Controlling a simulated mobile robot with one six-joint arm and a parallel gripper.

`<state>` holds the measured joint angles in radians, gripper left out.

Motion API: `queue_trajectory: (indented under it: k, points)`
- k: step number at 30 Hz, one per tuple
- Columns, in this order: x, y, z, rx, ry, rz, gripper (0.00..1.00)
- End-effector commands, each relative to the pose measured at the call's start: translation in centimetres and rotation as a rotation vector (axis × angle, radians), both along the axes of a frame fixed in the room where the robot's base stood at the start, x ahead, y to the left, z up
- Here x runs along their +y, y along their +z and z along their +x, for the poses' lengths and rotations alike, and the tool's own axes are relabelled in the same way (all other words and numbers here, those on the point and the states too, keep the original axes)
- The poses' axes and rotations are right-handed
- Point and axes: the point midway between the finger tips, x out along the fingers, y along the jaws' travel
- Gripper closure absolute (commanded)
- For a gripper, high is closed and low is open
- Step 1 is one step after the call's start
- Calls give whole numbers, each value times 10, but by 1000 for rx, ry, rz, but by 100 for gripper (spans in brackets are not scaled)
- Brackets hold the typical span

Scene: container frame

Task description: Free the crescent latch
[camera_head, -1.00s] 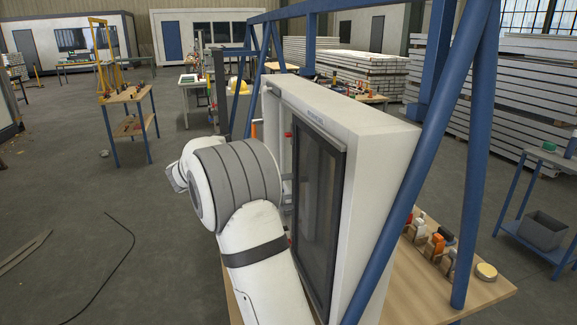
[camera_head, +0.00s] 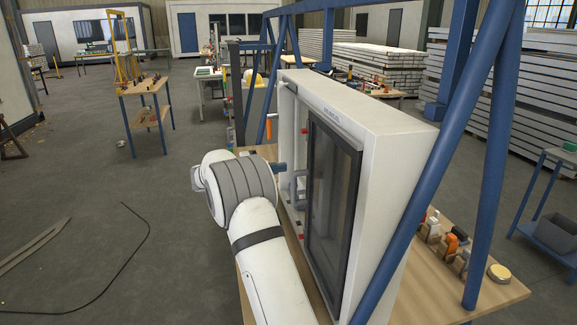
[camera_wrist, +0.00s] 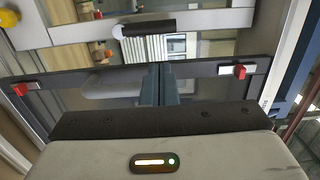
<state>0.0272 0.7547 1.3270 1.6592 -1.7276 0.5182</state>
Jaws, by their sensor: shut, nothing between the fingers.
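The window unit has a thick white frame (camera_head: 400,150) with a dark-framed glass sash (camera_head: 330,200) in the head view. My gripper (camera_head: 281,168) points at its left part, and my arm partly hides that area. In the wrist view my gripper (camera_wrist: 166,72) is shut and empty, with its dark fingers together in front of the dark rail (camera_wrist: 205,70). A black handle-like piece with a pale round end (camera_wrist: 150,28) sits on the light bar above the fingertips, apart from them in the picture. It may be the crescent latch; I cannot tell for certain.
Red-tipped pieces sit on the dark rail at left (camera_wrist: 20,89) and right (camera_wrist: 239,71). Blue posts (camera_head: 440,150) stand close at the right. A wooden bench (camera_head: 430,285) with small tools lies under the window. The floor at left is open.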

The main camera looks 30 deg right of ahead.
Motion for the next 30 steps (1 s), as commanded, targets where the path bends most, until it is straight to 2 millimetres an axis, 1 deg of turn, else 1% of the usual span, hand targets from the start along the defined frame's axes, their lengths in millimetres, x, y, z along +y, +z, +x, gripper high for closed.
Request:
queue_trajectory:
  k: [1,6,12,18,26,27,30]
  points:
    - [-10,3,-3,2,-3,1,100]
    - [-41,3,-9,1,-3,0,100]
    - [-70,2,-15,1,-1,0,100]
    - [-81,1,-17,1,1,0,100]
    - [-81,0,-17,0,2,0,100]
    - [-92,0,-18,0,0,1,100]
    - [-84,0,-16,4,3,1,100]
